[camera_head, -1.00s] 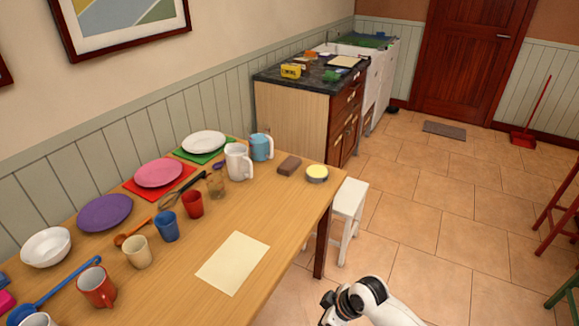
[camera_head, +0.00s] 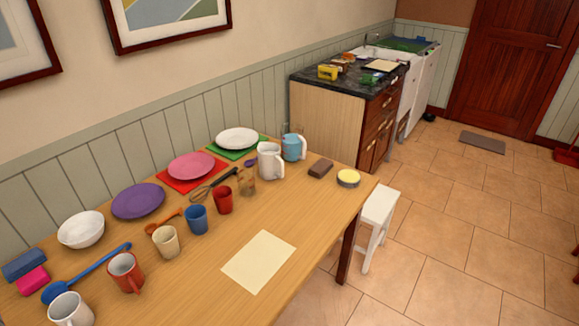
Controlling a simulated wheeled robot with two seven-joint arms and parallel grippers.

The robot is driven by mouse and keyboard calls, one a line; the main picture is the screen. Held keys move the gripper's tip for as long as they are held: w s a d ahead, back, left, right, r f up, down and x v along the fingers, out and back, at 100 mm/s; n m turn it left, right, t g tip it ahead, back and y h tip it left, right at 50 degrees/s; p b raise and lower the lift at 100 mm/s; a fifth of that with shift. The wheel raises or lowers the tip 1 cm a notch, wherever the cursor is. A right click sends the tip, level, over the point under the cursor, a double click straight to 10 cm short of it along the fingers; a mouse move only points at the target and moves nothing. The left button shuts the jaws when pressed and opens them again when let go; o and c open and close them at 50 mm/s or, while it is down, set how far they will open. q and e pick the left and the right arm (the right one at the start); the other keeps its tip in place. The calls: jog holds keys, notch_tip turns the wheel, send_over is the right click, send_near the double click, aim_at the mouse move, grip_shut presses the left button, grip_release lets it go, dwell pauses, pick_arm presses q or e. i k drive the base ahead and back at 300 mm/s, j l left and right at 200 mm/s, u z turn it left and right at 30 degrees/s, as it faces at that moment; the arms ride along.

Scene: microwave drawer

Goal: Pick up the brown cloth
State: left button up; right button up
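A small brown block-like item (camera_head: 320,168) lies near the far right end of the wooden table (camera_head: 324,214). It may be the folded brown cloth, but I cannot tell at this size. A flat cream sheet (camera_head: 259,262) lies bare near the table's front edge; I cannot tell whether it is cloth or paper. Neither of my grippers is in view.
Cups, plates and utensils crowd the table's left and back, including a purple plate (camera_head: 138,201) and white jug (camera_head: 270,160). A yellow-topped tin (camera_head: 348,178) sits beside the brown item.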

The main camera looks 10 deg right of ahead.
aim_at(320, 169)
jog(key=i+l+u, duration=0.3)
jog(key=l+u, duration=0.25)
jog(key=l, duration=0.15)
jog(key=i+l+u, duration=0.15)
jog(key=l+u, duration=0.15)
jog(key=l, duration=0.15)
